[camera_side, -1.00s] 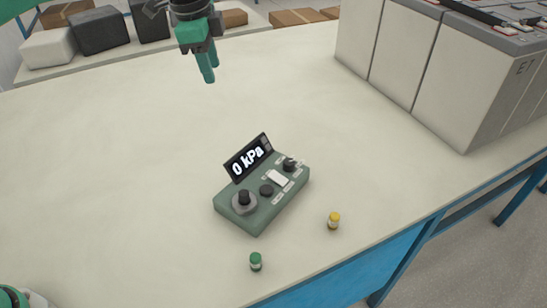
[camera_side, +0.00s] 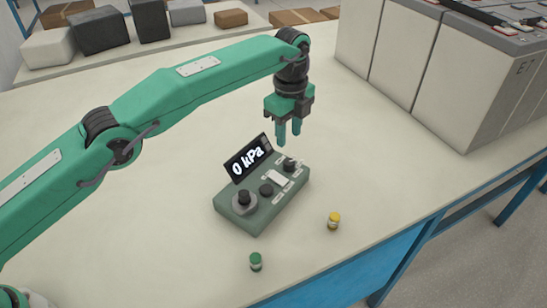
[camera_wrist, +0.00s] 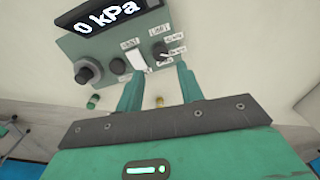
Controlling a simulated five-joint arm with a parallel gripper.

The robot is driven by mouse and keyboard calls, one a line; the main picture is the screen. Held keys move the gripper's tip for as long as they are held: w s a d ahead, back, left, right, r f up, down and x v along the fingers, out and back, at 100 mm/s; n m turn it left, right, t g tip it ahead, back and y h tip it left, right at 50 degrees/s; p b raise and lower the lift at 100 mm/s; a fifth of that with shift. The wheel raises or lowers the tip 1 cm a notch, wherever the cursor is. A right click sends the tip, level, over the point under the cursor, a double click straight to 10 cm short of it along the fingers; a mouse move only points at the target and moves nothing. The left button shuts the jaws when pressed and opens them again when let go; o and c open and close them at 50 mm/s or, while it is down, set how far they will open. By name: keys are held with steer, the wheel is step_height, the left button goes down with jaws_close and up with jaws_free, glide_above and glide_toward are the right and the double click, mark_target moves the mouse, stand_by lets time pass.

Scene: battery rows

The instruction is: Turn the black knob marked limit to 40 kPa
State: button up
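A green control box (camera_side: 260,222) stands on the table, its tilted display (camera_side: 250,158) reading 0 kPa. The black limit knob (camera_side: 290,164) is at the box's far right corner. In the wrist view the knob (camera_wrist: 160,50) sits under a LIMIT label, with small tags around it that I cannot read clearly. My gripper (camera_side: 289,140) points down above the limit knob, apart from it. In the wrist view my gripper (camera_wrist: 160,72) is open and empty, with its two fingertips on either side of the knob's line.
The box also carries a large black knob (camera_side: 244,198), a smaller dark knob (camera_side: 266,190) and a white switch (camera_side: 278,178) beside the limit knob. Large batteries (camera_side: 440,80) stand at right.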

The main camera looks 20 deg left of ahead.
mark_target(289, 161)
steer(key=shift+s+d+f, duration=0.1)
steer(key=shift+d+f, duration=0.15)
steer(key=shift+f, duration=0.1)
steer(key=shift+f, duration=0.2)
steer(key=shift+f, duration=3.7)
steer(key=c, duration=0.7)
